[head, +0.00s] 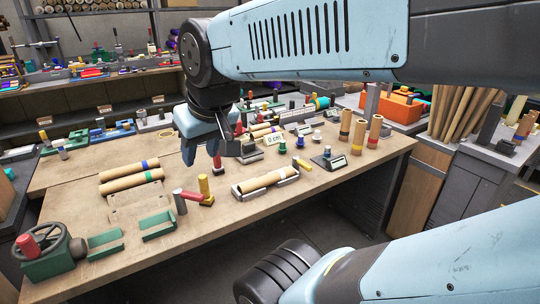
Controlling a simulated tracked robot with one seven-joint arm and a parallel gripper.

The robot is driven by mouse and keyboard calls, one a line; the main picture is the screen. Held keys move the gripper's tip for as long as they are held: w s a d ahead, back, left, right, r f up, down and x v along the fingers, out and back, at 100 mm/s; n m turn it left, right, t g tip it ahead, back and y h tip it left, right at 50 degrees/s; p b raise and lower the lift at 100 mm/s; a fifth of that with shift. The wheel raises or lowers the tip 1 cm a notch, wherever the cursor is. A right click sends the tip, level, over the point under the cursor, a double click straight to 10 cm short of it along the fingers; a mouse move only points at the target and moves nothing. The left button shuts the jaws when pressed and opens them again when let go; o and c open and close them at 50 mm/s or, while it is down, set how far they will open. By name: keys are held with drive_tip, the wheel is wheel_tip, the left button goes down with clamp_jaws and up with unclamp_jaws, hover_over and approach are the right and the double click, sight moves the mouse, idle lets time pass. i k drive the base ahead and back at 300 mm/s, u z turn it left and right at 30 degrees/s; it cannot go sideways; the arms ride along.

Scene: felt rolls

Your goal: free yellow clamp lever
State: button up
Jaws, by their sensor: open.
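The yellow clamp lever (204,186) stands upright on a small yellow base near the middle of the wooden bench. A red cylinder with a grey end (190,196) lies tilted against its left side and seems to touch the lever or its base; the exact contact is too small to tell. My gripper (201,156) hangs above and behind the lever, pointing down. Its fingers are apart and I see nothing between them.
Cardboard rolls (130,180) lie left of the lever and another lies in a grey cradle (266,193) to the right. Green brackets (157,226) and a green handwheel vice (48,252) stand at front left. A red-handled tool (218,164) stands close behind the lever.

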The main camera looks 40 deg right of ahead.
sight(296, 162)
drive_tip(key=z, duration=0.55)
drive_tip(key=k, duration=0.2)
drive_tip(key=z, duration=0.75)
drive_tip(key=i, duration=0.5)
drive_tip(key=u, duration=0.05)
drive_tip(key=k, duration=0.45)
drive_tip(key=z, duration=0.15)
